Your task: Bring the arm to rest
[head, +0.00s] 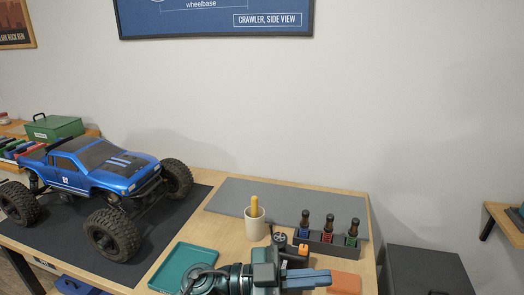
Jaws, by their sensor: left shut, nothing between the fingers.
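My left gripper (328,278) is low in the head view, over the front of the workbench. Its blue-grey fingers point to the right and lie together, with nothing seen between them. Its arm enters from the bottom edge and covers part of the teal tray (180,262). An orange-brown block or pad (345,284) lies just right of the fingertips. I cannot tell whether they touch. My right gripper does not show.
A blue crawler truck (95,165) stands on a black mat (160,232) at left. The grey mat (290,200) is mostly clear. A dark box (428,270) is at right.

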